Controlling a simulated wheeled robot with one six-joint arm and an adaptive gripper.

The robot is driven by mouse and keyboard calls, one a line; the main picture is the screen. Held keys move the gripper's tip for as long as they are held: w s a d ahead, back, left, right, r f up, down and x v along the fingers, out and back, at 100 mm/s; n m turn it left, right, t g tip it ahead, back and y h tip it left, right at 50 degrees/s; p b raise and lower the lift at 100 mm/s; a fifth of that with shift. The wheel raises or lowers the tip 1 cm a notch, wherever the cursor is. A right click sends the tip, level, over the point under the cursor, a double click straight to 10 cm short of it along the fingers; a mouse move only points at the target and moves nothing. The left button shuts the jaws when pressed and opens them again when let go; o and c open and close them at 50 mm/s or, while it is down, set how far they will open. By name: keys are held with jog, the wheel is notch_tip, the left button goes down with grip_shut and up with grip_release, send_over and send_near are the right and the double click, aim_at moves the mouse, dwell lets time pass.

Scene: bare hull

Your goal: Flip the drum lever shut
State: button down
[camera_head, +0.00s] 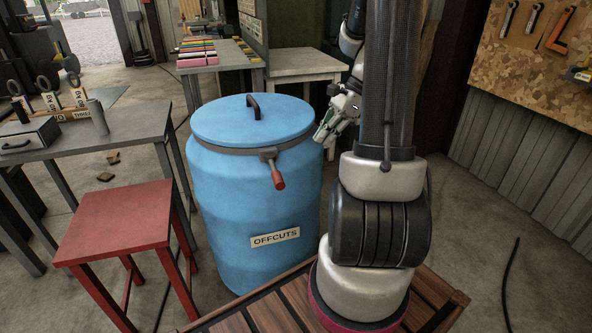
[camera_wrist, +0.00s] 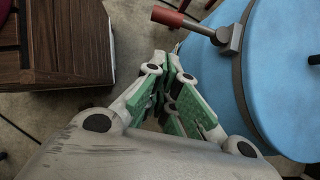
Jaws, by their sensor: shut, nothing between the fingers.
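A blue drum (camera_head: 255,205) with the label "OFFCUTS" stands upright in the middle of the head view. Its blue lid (camera_head: 225,125) with a black handle sits on top, held by a grey ring. The lever (camera_head: 277,178) has a red grip and sticks out from the ring at the front, pointing outward and down. The lever also shows in the wrist view (camera_wrist: 186,19), at the top. My gripper (camera_head: 322,136) is just right of the drum's rim, apart from the lever. In the wrist view its green-padded fingers (camera_wrist: 172,62) are shut and empty, beside the drum.
A red stool (camera_head: 118,220) and a grey workbench (camera_head: 90,135) stand left of the drum. Another table (camera_head: 205,62) with coloured items and a pale table (camera_head: 305,65) are behind. A tool board (camera_head: 535,60) hangs on the right wall. Floor at the right is mostly clear.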

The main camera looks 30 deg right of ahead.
aim_at(276, 172)
jog(key=a+r+x, duration=0.1)
jog(key=x, duration=1.2)
jog(key=shift+w+a, duration=0.3)
jog(key=shift+a, duration=0.15)
jog(key=shift+a, duration=0.15)
